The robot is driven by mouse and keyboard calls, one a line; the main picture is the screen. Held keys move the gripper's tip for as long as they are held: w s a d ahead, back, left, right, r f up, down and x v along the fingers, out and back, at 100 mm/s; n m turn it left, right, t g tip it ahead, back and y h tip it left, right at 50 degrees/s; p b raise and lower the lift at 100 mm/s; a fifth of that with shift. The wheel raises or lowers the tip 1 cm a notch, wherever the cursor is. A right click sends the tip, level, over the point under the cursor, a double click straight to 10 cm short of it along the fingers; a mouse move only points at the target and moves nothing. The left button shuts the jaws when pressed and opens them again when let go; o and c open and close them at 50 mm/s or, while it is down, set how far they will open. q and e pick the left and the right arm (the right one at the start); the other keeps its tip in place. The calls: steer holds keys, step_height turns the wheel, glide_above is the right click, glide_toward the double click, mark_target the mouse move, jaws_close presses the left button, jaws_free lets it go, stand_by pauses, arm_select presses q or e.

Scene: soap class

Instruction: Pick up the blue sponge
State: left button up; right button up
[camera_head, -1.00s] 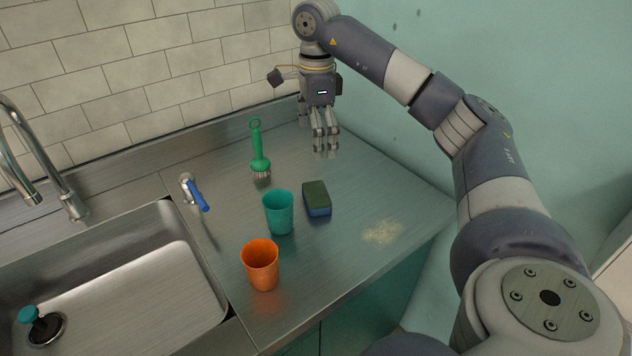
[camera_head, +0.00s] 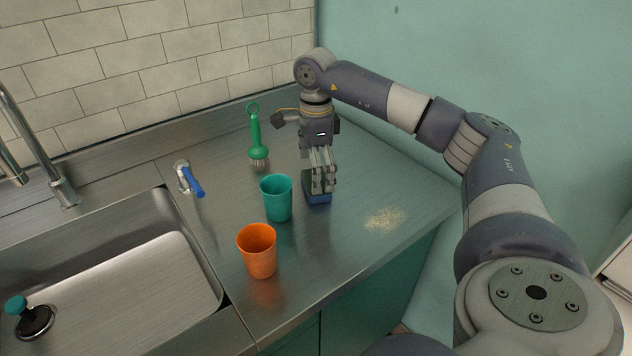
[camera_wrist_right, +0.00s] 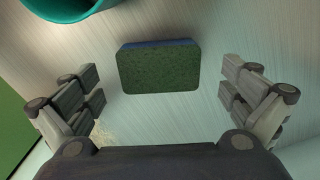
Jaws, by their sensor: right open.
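The blue sponge (camera_head: 318,198) lies on the steel counter, right of the teal cup, with a dark green scouring face on top. My right gripper (camera_head: 321,190) points down over it and hides much of it in the head view. In the right wrist view the sponge (camera_wrist_right: 158,67) shows green face up with a thin blue edge. There my right gripper (camera_wrist_right: 168,98) is open and empty, its fingers apart on either side of the sponge and not touching it. My left gripper is not in view.
A teal cup (camera_head: 277,199) stands close left of the sponge, and an orange cup (camera_head: 258,252) stands nearer the front. A green brush (camera_head: 256,140) is behind. Crumbs (camera_head: 385,220) lie at right on the counter. The sink (camera_head: 120,270) is at left.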

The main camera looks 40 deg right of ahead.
steer(key=shift+f, duration=1.5)
steer(key=c, duration=0.8)
steer(key=shift+r, duration=0.15)
step_height(320, 180, up, 10)
steer(key=shift+f, duration=0.1)
steer(key=shift+c, duration=1.2)
